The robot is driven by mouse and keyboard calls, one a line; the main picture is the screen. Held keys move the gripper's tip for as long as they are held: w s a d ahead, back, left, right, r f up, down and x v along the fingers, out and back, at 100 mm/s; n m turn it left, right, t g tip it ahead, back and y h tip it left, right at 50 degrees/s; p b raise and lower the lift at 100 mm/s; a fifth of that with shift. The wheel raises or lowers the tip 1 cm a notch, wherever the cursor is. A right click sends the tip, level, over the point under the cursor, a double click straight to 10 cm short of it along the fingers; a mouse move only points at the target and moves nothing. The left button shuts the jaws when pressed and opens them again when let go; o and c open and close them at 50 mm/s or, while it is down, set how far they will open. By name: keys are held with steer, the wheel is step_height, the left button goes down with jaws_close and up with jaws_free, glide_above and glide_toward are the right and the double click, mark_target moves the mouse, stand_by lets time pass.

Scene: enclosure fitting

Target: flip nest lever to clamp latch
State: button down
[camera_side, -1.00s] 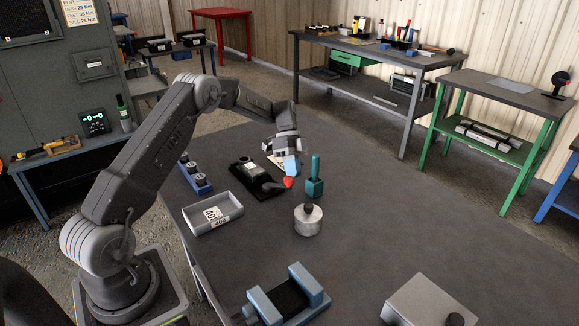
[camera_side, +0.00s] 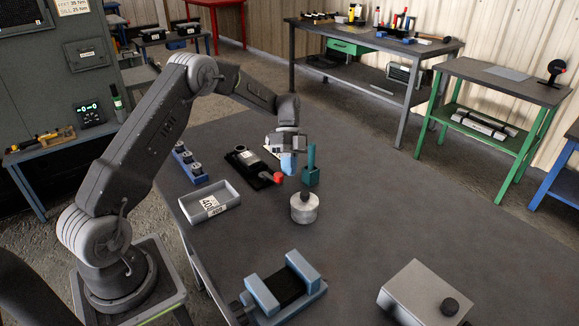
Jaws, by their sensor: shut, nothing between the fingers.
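The nest (camera_side: 240,157) is a black fixture on a flat black base, on the grey table behind the grey tray. Its lever ends in a red knob (camera_side: 278,177) at the right front of the base, low near the table. My gripper (camera_side: 288,168) points down just above and right of the red knob. Its light blue fingers are shut with nothing between them. I cannot tell whether the fingertips touch the knob. The latch itself is too small to make out.
A teal block with an upright post (camera_side: 311,170) stands close to the right of my gripper. A grey tray (camera_side: 225,209), a blue rack (camera_side: 188,166) and a blue vise (camera_side: 283,288) lie around.

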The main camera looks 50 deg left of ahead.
steer(key=shift+s+d, duration=0.1)
stand_by(0.4)
steer(key=v, duration=1.4)
steer(key=s+d+r+n+t+y, duration=0.4)
steer(key=s+d+r+n, duration=0.5)
steer(key=d+r, duration=0.45)
steer(key=s+d+f+n+t+y, duration=0.1)
steer(key=s+d+f+n+t, duration=0.1)
steer(key=s, duration=0.8)
steer(key=s+d+f+n+t+y, duration=0.1)
steer(key=s+d+f+n+t, duration=0.2)
steer(key=s, duration=0.8)
steer(key=shift+s+d+n+t, duration=0.25)
steer(key=shift+d+n+t, duration=0.25)
steer(key=shift+d+n, duration=0.65)
